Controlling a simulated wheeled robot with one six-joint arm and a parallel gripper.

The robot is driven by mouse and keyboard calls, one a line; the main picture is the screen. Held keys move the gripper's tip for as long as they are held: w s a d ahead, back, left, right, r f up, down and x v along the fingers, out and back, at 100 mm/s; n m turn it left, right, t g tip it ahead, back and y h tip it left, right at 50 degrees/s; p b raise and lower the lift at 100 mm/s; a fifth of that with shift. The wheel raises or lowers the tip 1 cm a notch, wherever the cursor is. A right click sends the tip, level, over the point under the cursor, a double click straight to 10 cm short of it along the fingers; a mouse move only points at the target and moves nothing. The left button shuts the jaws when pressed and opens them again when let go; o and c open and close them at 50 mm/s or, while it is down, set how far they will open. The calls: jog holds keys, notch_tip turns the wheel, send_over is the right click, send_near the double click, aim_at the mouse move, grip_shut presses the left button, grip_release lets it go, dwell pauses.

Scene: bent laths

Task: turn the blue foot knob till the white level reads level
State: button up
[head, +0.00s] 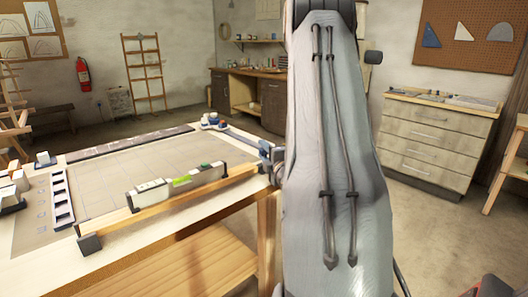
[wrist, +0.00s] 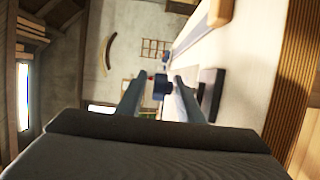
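The white level (head: 210,176) lies along a wooden lath (head: 150,213) near the table's front edge in the head view. Its yellow-green vial (head: 181,181) shows, but the bubble is too small to read. The blue foot knob (wrist: 160,88) is in the middle of the wrist view, between my two fingertips, with a gap showing on both sides. My gripper (wrist: 159,80) is open around or just short of the knob; I cannot tell how deep. In the head view my arm hides most of the gripper and the lath's right end.
The wooden table (head: 150,250) carries a long slotted tray (head: 62,200) and white blocks on the left. A dark block (head: 90,243) sits at the lath's left end. A drawer cabinet (head: 437,140) stands behind, on the right.

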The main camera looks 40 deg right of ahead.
grip_shut()
jog(key=shift+d+r+n+y, duration=0.15)
jog(key=shift+n+y, duration=0.15)
jog(key=shift+y, duration=0.2)
